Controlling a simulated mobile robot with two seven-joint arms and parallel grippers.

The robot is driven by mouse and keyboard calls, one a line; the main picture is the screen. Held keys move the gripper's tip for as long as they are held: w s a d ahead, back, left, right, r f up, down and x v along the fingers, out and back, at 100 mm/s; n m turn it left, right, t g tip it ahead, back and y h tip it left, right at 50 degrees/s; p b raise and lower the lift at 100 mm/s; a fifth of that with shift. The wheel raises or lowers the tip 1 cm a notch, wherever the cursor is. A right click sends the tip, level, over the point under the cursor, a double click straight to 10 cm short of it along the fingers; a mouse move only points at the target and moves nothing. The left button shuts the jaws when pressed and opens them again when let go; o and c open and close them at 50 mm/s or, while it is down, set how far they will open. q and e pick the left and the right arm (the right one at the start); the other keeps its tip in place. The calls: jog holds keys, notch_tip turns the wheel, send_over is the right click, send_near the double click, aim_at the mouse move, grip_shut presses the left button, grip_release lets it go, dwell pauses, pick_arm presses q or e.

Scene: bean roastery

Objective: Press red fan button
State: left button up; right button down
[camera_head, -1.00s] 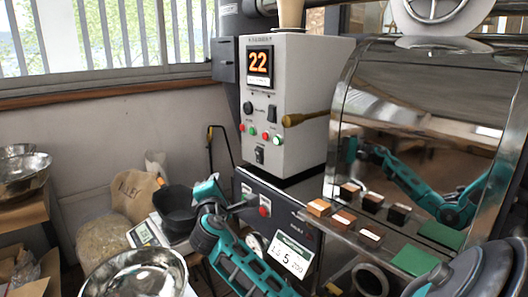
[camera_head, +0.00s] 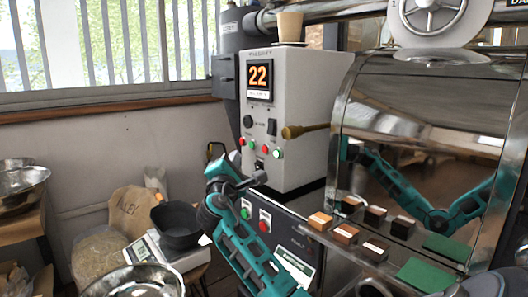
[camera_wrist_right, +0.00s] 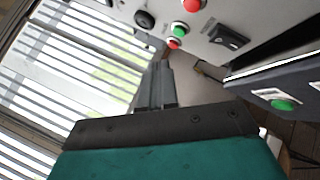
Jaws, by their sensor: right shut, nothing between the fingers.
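A red button (camera_head: 264,223) sits on the dark lower panel of the roaster, beside a green button (camera_head: 244,213). Another red button (camera_head: 265,148) sits in the row on the white control box (camera_head: 308,110). Labels are too small to read, so I cannot tell which is the fan button. My right gripper (camera_head: 262,176) is shut and empty, in front of the box's lower edge, above the dark panel's buttons. In the right wrist view its fingers (camera_wrist_right: 160,68) point toward the white panel's buttons, apparently apart from the red one (camera_wrist_right: 173,43). My left gripper is not in view.
The shiny drum housing (camera_head: 420,100) at right reflects teal arms. A black bucket (camera_head: 178,226), a sack (camera_head: 130,210) and a metal bowl (camera_head: 135,283) stand at lower left.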

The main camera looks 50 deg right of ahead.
aim_at(266, 149)
jog(key=d, duration=0.6)
jog(key=shift+s, duration=0.3)
jog(key=shift+d, duration=0.1)
dwell(0.3)
dwell(1.0)
jog(key=shift+d, duration=0.1)
jog(key=shift+d, duration=0.3)
dwell(0.3)
